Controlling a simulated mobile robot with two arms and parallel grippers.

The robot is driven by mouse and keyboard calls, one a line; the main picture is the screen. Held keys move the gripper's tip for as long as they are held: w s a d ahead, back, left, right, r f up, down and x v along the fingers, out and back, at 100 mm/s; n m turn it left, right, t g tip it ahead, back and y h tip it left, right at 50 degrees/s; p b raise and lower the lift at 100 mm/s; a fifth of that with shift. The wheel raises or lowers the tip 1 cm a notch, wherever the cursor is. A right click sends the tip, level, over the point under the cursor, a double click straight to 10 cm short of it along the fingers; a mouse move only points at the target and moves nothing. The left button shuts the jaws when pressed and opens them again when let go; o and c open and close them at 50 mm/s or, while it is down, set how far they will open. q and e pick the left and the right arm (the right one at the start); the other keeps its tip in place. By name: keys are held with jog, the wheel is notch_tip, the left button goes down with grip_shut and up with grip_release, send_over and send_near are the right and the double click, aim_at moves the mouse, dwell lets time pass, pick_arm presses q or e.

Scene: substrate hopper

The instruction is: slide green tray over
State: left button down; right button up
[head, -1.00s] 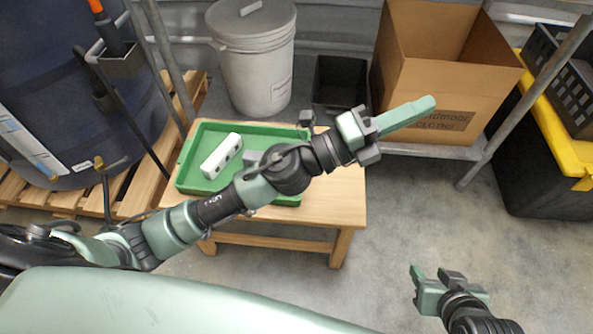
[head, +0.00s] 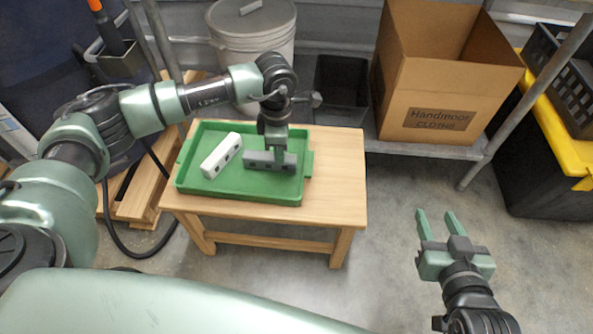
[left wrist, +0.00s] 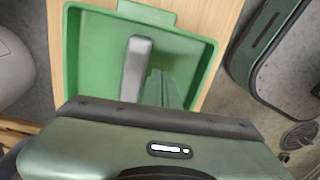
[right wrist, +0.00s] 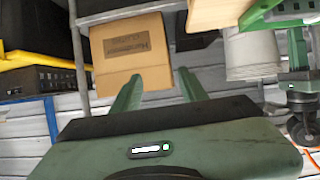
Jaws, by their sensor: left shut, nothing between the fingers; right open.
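The green tray (head: 240,190) lies on a small wooden table (head: 340,190), near its left part. It holds a white block (head: 221,156) with dark holes at its left and a dark grey block (head: 258,160) at its right. My left gripper (head: 280,158) is shut and points down over the right part of the tray, in front of the grey block in the head view. Whether it touches the block or tray floor I cannot tell. The left wrist view shows the tray (left wrist: 72,55) and grey block (left wrist: 136,68) beside the fingers. My right gripper (head: 436,224) is open and empty, off the table's right.
The tabletop right of the tray is bare. A cardboard box (head: 440,85) on a shelf, a white bucket (head: 250,60) and a black bin (head: 342,90) stand behind. A black-and-yellow container (head: 540,150) is at right. The floor between table and right gripper is clear.

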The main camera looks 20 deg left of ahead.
aim_at(297, 179)
pick_arm(q)
notch_tip(297, 179, down, 8)
jog(key=shift+r+b, duration=0.2)
jog(key=shift+b, duration=0.75)
jog(key=d, duration=0.1)
jog(key=w+d, duration=0.1)
jog(key=d, duration=0.1)
jog(key=shift+d+b, duration=0.1)
jog(key=shift+b, duration=0.25)
jog(key=shift+w+d+r, duration=0.15)
jog(key=shift+d, duration=0.2)
pick_arm(e)
notch_tip(297, 179, up, 13)
jog(key=w+a+t+y, duration=0.2)
jog(key=t, duration=0.5)
jog(key=shift+a+t, duration=0.15)
jog(key=shift+t, duration=0.15)
